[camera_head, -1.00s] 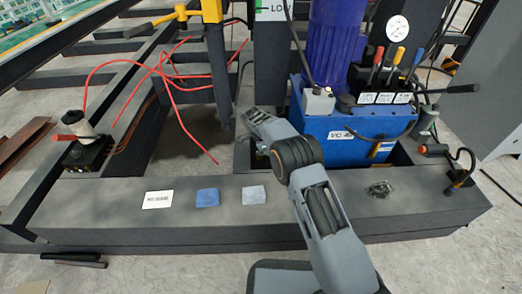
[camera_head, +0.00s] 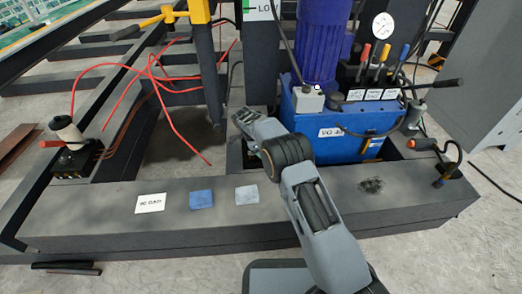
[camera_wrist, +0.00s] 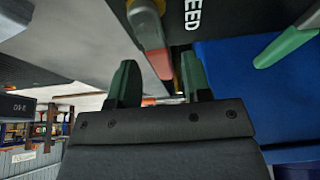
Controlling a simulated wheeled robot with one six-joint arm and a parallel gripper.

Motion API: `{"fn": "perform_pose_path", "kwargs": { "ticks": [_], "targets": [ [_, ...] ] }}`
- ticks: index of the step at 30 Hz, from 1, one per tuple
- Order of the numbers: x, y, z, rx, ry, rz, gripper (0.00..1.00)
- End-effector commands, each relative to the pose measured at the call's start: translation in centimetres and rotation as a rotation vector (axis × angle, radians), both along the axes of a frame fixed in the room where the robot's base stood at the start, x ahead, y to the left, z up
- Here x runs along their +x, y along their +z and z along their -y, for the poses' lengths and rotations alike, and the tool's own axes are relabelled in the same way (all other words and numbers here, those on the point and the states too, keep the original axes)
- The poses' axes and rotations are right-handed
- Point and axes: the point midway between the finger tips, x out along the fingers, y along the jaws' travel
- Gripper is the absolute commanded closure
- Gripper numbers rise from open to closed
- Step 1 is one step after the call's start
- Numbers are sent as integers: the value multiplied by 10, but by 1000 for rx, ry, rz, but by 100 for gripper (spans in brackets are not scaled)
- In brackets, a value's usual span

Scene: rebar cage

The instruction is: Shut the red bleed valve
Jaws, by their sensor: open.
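In the wrist view, my gripper (camera_wrist: 160,82) has its two dark green-grey fingers apart with nothing held between them. A lever with a grey metal arm and a red end (camera_wrist: 160,64) hangs just beyond and between the fingertips; I cannot tell whether it touches them. It is by a dark panel (camera_wrist: 205,14) with white letters ending "EED", so it appears to be the red bleed valve. In the head view, my arm reaches to the left side of the blue pump unit (camera_head: 325,133); my fingers and this valve cannot be made out there.
A green handle (camera_wrist: 287,47) is right of the fingers in the wrist view. In the head view, red, yellow and blue levers (camera_head: 384,54) top the pump unit. A blue motor (camera_head: 322,40) stands beside them. Red hoses (camera_head: 172,90) trail at left. A dark beam (camera_head: 110,220) crosses in front.

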Motion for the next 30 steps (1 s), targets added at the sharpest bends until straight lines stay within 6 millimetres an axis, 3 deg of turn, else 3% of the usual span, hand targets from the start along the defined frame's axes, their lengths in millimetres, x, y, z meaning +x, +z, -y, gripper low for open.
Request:
{"fn": "perform_pose_path", "kwargs": {
  "ticks": [8,21,30],
  "targets": [
    [1,13,-5,1,2,5,55],
    [-2,93,-37,1,2,4,55],
    [-4,123,-50,0,0,1,55]
  ]
}}
